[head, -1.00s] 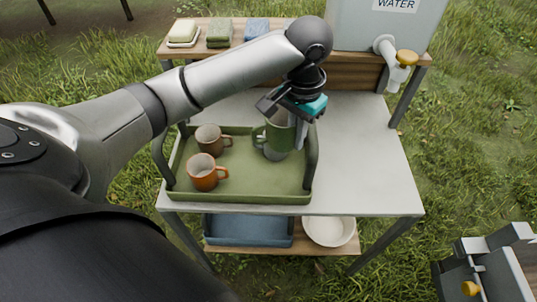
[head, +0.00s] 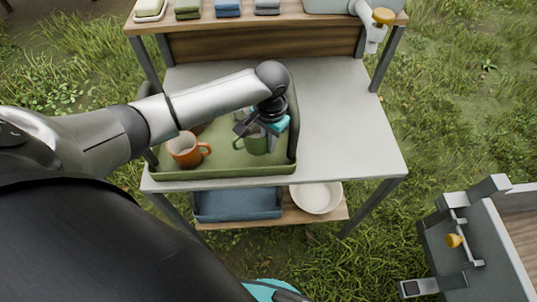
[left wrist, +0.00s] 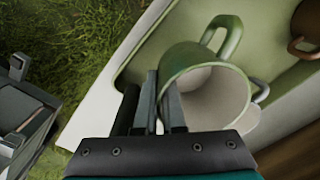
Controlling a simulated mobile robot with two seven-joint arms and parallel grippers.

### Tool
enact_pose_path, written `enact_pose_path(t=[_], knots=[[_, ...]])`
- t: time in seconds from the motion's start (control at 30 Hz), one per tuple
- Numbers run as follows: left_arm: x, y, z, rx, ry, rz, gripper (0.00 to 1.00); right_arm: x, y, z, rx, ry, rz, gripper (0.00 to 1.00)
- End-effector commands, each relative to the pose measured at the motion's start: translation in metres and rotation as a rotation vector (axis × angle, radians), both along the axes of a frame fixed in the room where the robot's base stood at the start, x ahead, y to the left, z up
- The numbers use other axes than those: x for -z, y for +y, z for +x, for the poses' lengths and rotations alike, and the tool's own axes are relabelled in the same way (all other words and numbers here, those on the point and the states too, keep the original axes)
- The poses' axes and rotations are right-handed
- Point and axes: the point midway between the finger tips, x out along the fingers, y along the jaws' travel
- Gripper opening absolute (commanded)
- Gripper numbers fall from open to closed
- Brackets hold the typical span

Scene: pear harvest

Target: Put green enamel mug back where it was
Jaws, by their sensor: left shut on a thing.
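The green enamel mug (head: 256,145) is upright at the right end of the green tray (head: 222,169), in the head view. My left gripper (head: 262,128) is shut on its rim from above. In the left wrist view the fingers (left wrist: 158,105) straddle the near wall of the mug (left wrist: 178,62), whose pale inside faces the camera. I cannot tell whether its base touches the tray floor. A teal part of what seems to be my right gripper (head: 270,290) shows at the bottom edge of the head view; its fingers are not clear.
A grey handle (left wrist: 262,90) shows beside the green mug. The table right of the tray (head: 345,140) is clear.

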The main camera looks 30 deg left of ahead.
Motion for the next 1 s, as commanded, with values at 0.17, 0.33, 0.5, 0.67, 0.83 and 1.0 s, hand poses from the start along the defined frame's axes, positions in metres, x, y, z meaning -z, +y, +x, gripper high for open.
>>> enact_pose_path(t=[0.17, 0.33, 0.5, 0.67, 0.83, 1.0], knots=[[0.016, -0.001, 0.0, -0.001, 0.0, -0.001, 0.0, 0.005, 0.0, 0.0, 0.001, 0.0, 0.0, 0.5], [0.043, 0.0, 0.0, 0.0, 0.0, 0.0, 0.0, 0.012, 0.0, 0.0, 0.001, 0.001, 0.0, 0.5], [0.049, 0.0, 0.001, 0.0, -0.002, 0.0, 0.0, 0.013, 0.0, 0.0, 0.001, 0.001, 0.0, 0.5], [0.049, 0.0, 0.001, 0.0, -0.002, 0.0, 0.0, 0.013, 0.0, -0.001, 0.001, 0.002, 0.0, 0.5], [0.052, -0.001, 0.0, 0.0, -0.002, -0.001, 0.0, 0.013, 0.001, -0.001, 0.002, 0.002, 0.001, 0.5], [0.052, -0.001, 0.0, 0.0, -0.001, -0.001, 0.26, 0.013, 0.001, -0.001, 0.002, 0.003, 0.001, 0.5]])
